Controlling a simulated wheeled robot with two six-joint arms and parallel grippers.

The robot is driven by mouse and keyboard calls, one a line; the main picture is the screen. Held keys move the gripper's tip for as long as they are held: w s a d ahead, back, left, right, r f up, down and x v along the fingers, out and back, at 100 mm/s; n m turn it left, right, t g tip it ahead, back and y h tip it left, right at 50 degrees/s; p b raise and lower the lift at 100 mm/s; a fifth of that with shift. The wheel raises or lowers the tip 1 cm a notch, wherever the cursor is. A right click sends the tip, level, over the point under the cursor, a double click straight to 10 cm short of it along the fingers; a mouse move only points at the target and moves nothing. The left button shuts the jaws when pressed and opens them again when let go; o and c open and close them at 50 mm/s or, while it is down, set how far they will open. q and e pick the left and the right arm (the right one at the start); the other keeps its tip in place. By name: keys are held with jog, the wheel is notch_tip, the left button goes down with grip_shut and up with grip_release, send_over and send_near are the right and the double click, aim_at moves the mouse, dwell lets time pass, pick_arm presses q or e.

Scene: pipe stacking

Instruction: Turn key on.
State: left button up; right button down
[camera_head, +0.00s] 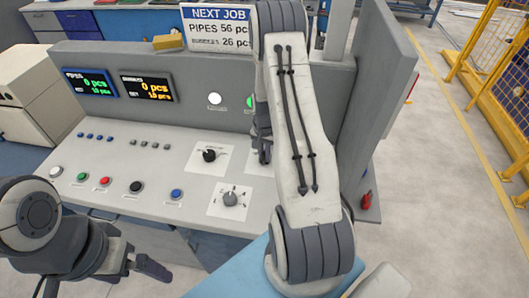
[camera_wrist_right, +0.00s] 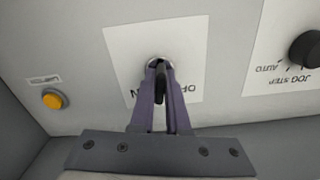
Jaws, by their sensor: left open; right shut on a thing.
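In the right wrist view a round key switch with a dark key (camera_wrist_right: 160,88) sits on a white label plate (camera_wrist_right: 124,52). The upside-down lettering is partly hidden by my fingers. My right gripper (camera_wrist_right: 162,72) is shut on the key, its two purple-grey fingers on either side of it. In the head view my right gripper (camera_head: 264,148) is at the console panel, mostly behind my own arm, and the key is hidden there. My left gripper (camera_head: 108,278) is open and empty at the lower left, in front of the console.
The grey console (camera_head: 150,215) carries a row of coloured buttons, a black selector knob (camera_head: 209,155) and a grey knob (camera_head: 230,198). Two displays (camera_head: 90,84) and a job sign (camera_head: 216,28) stand behind.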

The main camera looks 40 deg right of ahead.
jog(key=m, duration=0.3)
jog(key=m, duration=0.3)
jog(key=c, duration=0.7)
grip_release()
notch_tip(320, 180, up, 7)
jog(key=p, duration=0.5)
dwell(0.5)
